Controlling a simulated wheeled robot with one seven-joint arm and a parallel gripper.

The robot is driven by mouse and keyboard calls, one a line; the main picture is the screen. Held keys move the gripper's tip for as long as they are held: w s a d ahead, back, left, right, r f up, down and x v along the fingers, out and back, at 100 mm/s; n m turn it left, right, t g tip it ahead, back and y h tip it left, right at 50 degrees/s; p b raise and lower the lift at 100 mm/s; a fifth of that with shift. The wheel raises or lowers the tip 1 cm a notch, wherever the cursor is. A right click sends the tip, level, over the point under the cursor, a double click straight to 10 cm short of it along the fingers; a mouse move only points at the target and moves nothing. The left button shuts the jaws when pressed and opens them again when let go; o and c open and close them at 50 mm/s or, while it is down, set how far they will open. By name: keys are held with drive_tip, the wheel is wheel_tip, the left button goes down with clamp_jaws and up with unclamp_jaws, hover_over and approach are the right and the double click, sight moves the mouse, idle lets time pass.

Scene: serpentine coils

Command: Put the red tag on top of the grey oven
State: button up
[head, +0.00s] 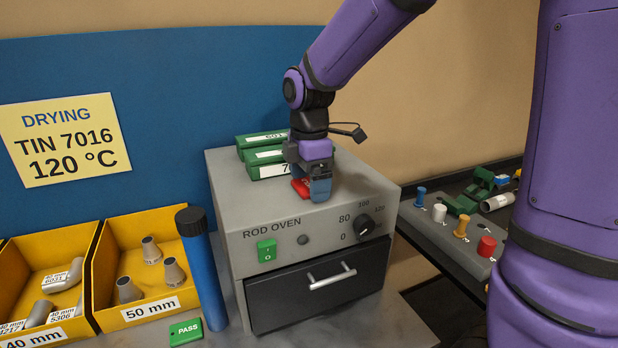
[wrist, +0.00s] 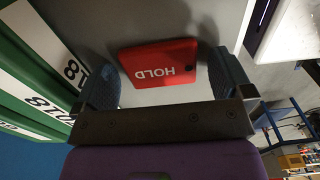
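The red tag, marked HOLD, lies flat on top of the grey oven (head: 345,208), where a bit of the tag (head: 299,187) shows beside my fingers. In the wrist view the tag (wrist: 158,62) sits between my two blue-grey fingers, with a gap on each side. My gripper (head: 314,187) is low over the oven top, pointing down, and is open around the tag. It also shows in the wrist view (wrist: 162,82). Part of the tag is hidden by my gripper in the head view.
Green boxes with white labels (head: 262,154) stand on the oven just behind and left of my gripper. A blue tube (head: 205,275), yellow bins (head: 105,265) and a green PASS tag (head: 186,331) are left of the oven. A peg block (head: 445,235) is at right.

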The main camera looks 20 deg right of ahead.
wheel_tip(320, 180, up, 12)
drive_tip(key=s+d+f+m+t, duration=0.1)
drive_tip(key=s+d+m+t, duration=0.1)
drive_tip(key=s+m, duration=0.7)
drive_tip(key=s+d+f+m+t, duration=0.1)
drive_tip(key=s+d+m+t, duration=0.2)
drive_tip(key=s+m, duration=0.6)
drive_tip(key=shift+s+d, duration=0.95)
drive_tip(key=shift+s, duration=0.65)
